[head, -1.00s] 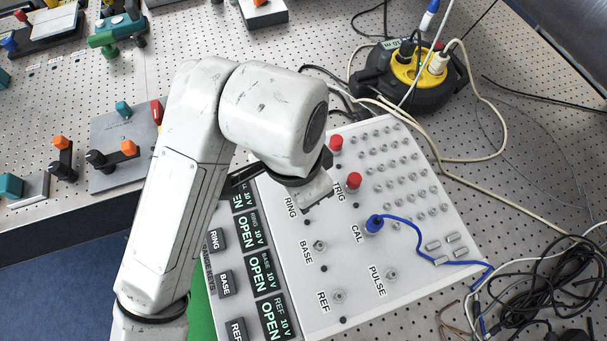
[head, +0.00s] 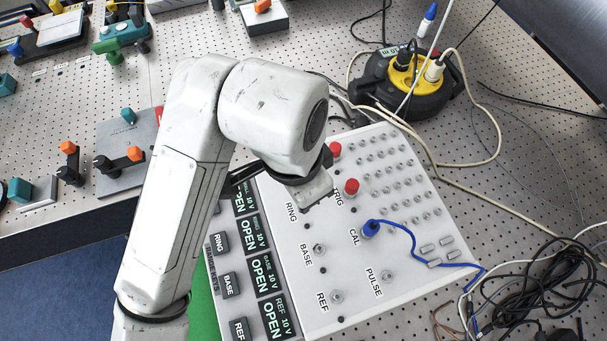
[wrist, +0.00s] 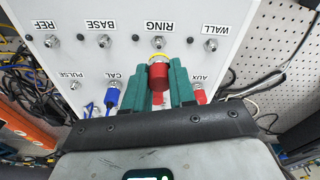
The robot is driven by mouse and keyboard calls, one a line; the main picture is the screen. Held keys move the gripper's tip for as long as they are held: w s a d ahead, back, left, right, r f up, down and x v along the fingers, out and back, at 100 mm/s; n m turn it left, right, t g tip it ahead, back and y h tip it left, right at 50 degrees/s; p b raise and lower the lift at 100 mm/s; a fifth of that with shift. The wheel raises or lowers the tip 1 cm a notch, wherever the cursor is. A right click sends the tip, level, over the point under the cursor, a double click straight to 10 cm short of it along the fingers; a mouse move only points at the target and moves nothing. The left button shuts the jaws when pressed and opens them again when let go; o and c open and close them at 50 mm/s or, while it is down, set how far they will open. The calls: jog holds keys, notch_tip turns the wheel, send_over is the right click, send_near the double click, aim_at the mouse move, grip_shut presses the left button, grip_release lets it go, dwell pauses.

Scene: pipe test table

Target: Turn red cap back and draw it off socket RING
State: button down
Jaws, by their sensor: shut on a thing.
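The red cap (wrist: 158,77) with a yellow rim sits between the green fingers of my gripper (wrist: 160,72) in the wrist view, and the gripper is shut on it. The metal socket RING (wrist: 158,43) shows bare just beyond the yellow rim, under its RING label. How wide any gap between cap and socket is, I cannot tell. In the head view my arm hides the held cap and the RING socket; only the grey housing of my gripper (head: 312,190) shows above the panel (head: 345,265).
Sockets WALL (wrist: 210,45) and BASE (wrist: 104,41) flank RING. A blue plug (head: 371,228) sits in CAL, its cable running right. Red caps stand at TRIG (head: 352,187) and beside it (head: 335,150). A cable reel (head: 412,82) and loose cables (head: 525,285) lie around the panel.

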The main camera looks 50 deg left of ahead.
jog(key=shift+r+p, duration=0.6)
jog(key=shift+r, duration=1.2)
